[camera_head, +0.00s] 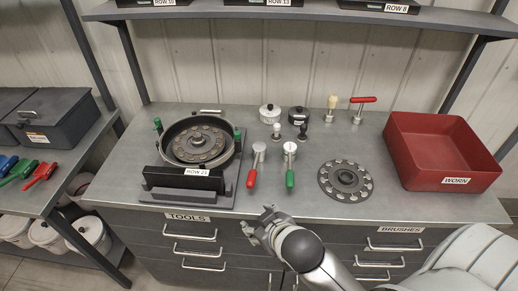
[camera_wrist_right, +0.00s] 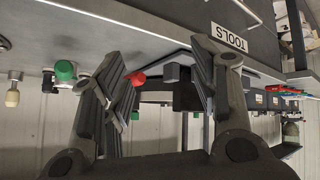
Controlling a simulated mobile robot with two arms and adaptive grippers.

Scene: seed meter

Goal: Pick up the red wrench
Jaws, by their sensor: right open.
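A tool with a red handle and grey metal head, the red wrench (camera_head: 251,178), lies at the front of the bench, its handle end near the front edge. A similar green-handled wrench (camera_head: 290,179) lies just to its right. My right gripper (camera_head: 257,220) is in front of the bench edge, below the red handle and apart from it. In the right wrist view my right gripper (camera_wrist_right: 165,85) has its fingers spread with nothing held; the red handle end (camera_wrist_right: 137,78) shows between them, beyond the tips. The rest of the red wrench is hidden there. My left gripper is out of view.
A holed disc (camera_head: 345,180) lies to the right, and a red WORN bin (camera_head: 440,183) stands farther right. Drawers labelled TOOLS (camera_head: 187,217) are below the bench edge.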

